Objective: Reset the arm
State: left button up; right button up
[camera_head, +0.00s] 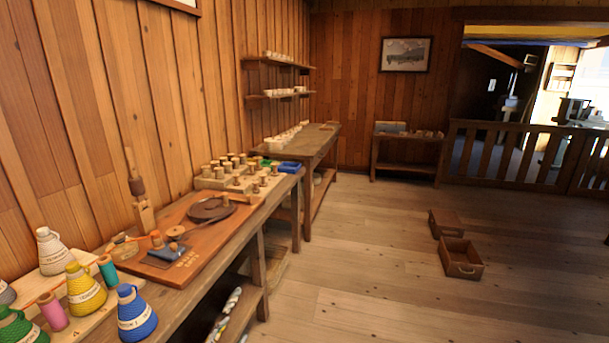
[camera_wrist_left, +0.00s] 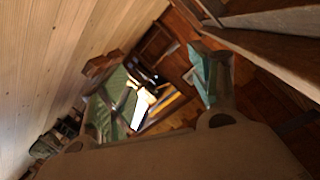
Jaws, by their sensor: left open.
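My left gripper (camera_wrist_left: 160,80) shows only in the left wrist view. Its two fingers with greenish pads stand wide apart, and nothing is between them. The gripper's body fills the bottom of that view. Neither arm shows in the head view, and my right gripper is in no view.
In the head view a workbench (camera_head: 222,262) runs along the left wall. On it are yellow (camera_head: 84,290) and blue (camera_head: 134,313) thread cones, a brown board (camera_head: 200,262) and a block of spools (camera_head: 213,182). Two wooden boxes (camera_head: 462,262) lie on the floor. The middle floor (camera_head: 360,250) is clear.

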pick_arm(q)
jog(key=s+a+f+n+g+y, duration=0.2)
jog(key=s+f+n+g+y, duration=0.1)
jog(key=s+f, duration=0.65)
jog(key=s+a+f+n+g+y, duration=0.25)
jog(key=s+f, duration=0.45)
jog(key=f, duration=0.5)
jog(key=s+d+f+n+g, duration=0.1)
jog(key=s+d+f+g, duration=0.15)
jog(key=s+f, duration=0.6)
jog(key=s+d+f+n+g, duration=0.2)
jog(key=s+f+g, duration=0.2)
jog(key=s, duration=1)
jog(key=s+a+r+g+p, duration=0.1)
jog(key=s+a+r+p, duration=0.1)
jog(key=s+r+p, duration=1.3)
jog(key=s+p, duration=0.2)
jog(key=p, duration=0.8)
jog(key=shift+s+m+g, duration=0.2)
jog(key=shift+m+g, duration=0.15)
jog(key=shift+g, duration=0.05)
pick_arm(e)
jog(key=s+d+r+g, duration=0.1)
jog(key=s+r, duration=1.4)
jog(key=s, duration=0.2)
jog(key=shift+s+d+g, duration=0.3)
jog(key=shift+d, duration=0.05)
